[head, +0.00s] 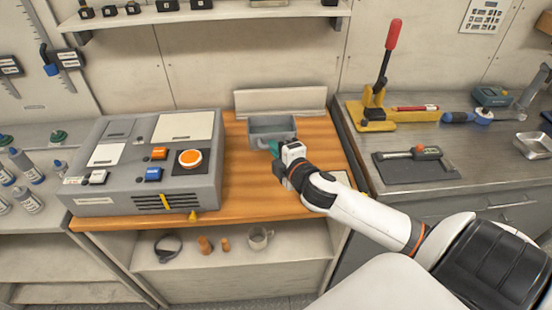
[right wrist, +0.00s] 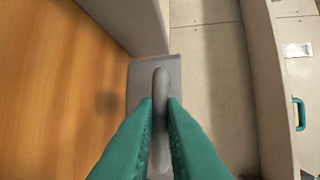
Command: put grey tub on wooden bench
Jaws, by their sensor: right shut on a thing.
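The grey tub (head: 272,141) is at the back of the wooden bench (head: 262,190), in front of a pale upright panel. It looks level; I cannot tell whether its base touches the wood. My right gripper (head: 272,147) is at the tub's near side, its teal fingers shut on a grey handle. In the right wrist view the handle (right wrist: 161,85) stands between the two fingertips (right wrist: 160,115), with a tub wall (right wrist: 135,25) above it and bare wood (right wrist: 50,90) to the left. The tub's inside shows only partly. My left gripper is out of view.
A large grey control box (head: 150,190) with an orange knob stands left of the tub. A steel counter (head: 450,185) to the right carries a yellow lever press (head: 375,112) and a dark mat. The bench front is clear. An open shelf (head: 230,275) below holds a mug.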

